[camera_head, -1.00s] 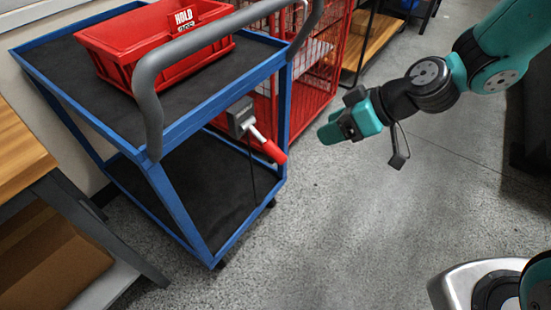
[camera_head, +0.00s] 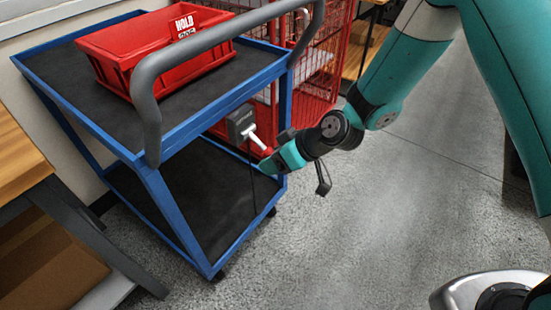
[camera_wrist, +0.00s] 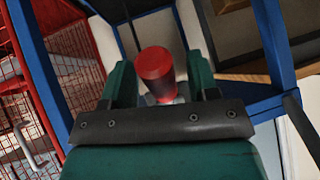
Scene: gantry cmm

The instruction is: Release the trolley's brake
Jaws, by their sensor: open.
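The trolley has a blue frame (camera_head: 172,205), dark shelves and a grey push handle (camera_head: 147,100). The lever's red grip (camera_wrist: 155,72) shows in the wrist view between the two fingers of my gripper (camera_wrist: 160,82). The fingers are open, one on each side of the grip, with a visible gap at the left. In the head view my gripper (camera_head: 277,163) covers most of the red grip.
A red bin (camera_head: 150,55) with a HOLD tag (camera_head: 184,24) stands on the trolley's top shelf. A red wire cage (camera_head: 322,65) stands behind the trolley. A wooden bench (camera_head: 18,150) is at the left.

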